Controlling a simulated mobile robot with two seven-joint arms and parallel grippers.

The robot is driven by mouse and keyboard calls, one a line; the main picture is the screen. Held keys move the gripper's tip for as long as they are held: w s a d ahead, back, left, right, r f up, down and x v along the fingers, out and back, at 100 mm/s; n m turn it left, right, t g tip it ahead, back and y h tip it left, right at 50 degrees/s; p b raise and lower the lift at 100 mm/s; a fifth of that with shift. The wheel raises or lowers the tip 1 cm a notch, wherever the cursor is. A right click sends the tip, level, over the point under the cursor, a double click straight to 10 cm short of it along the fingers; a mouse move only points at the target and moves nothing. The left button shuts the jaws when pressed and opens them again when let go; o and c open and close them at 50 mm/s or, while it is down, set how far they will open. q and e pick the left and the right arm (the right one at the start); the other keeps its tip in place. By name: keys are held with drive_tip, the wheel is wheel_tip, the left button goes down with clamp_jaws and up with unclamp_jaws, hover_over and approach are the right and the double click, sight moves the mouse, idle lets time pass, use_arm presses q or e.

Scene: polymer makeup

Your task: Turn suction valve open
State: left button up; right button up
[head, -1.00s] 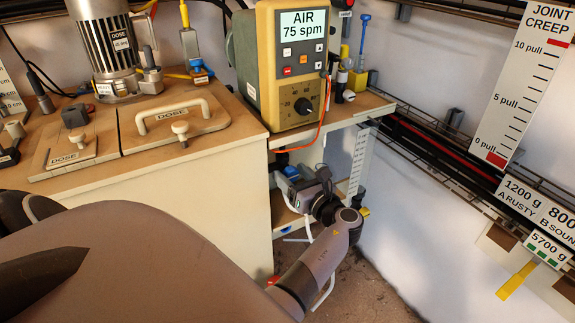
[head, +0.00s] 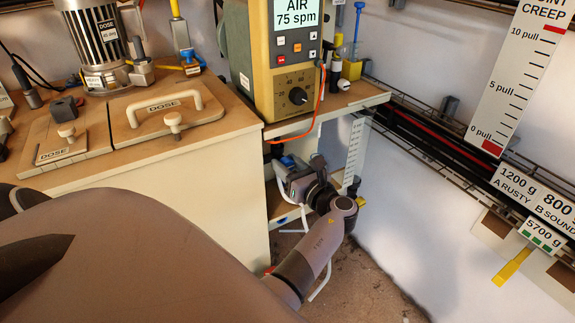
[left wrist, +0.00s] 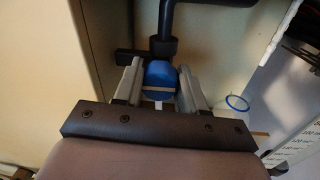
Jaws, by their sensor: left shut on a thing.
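My left gripper (head: 288,170) reaches under the small shelf below the yellow AIR box. In the left wrist view its two grey fingers (left wrist: 159,92) stand on both sides of a blue handle (left wrist: 158,72) with a pale band, and are shut on it. A dark pipe with a collar (left wrist: 164,46) rises just behind the handle. I take the blue handle to be the suction valve's; no label on it is readable. In the head view only a small blue patch shows by the fingers, and the gripper hides most of the rest. My right gripper is not in view.
The AIR box (head: 281,60) stands on the shelf top (head: 345,103) above my gripper, with an orange cable (head: 321,95) hanging down. The cream cabinet (head: 165,205) is close on the left. A white scale strip (head: 355,150) hangs to the right. Floor (head: 365,280) shows below.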

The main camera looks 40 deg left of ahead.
use_arm(q)
drive_tip(key=shift+n, duration=0.3)
drive_tip(key=n, duration=0.5)
drive_tip(key=shift+s, duration=0.1)
drive_tip(key=n, duration=0.3)
drive_tip(key=shift+h+b, duration=0.3)
drive_tip(key=shift+f+n+b, duration=0.1)
drive_tip(key=shift+n+b, duration=0.25)
drive_tip(key=shift+n, duration=0.85)
drive_tip(key=shift+a+n+b, duration=0.1)
drive_tip(key=shift+n+b, duration=0.4)
drive_tip(key=shift+n, duration=0.7)
drive_tip(key=shift+n+t+h+b, duration=0.3)
drive_tip(key=shift+n+b, duration=0.25)
drive_tip(key=shift+n, duration=1.15)
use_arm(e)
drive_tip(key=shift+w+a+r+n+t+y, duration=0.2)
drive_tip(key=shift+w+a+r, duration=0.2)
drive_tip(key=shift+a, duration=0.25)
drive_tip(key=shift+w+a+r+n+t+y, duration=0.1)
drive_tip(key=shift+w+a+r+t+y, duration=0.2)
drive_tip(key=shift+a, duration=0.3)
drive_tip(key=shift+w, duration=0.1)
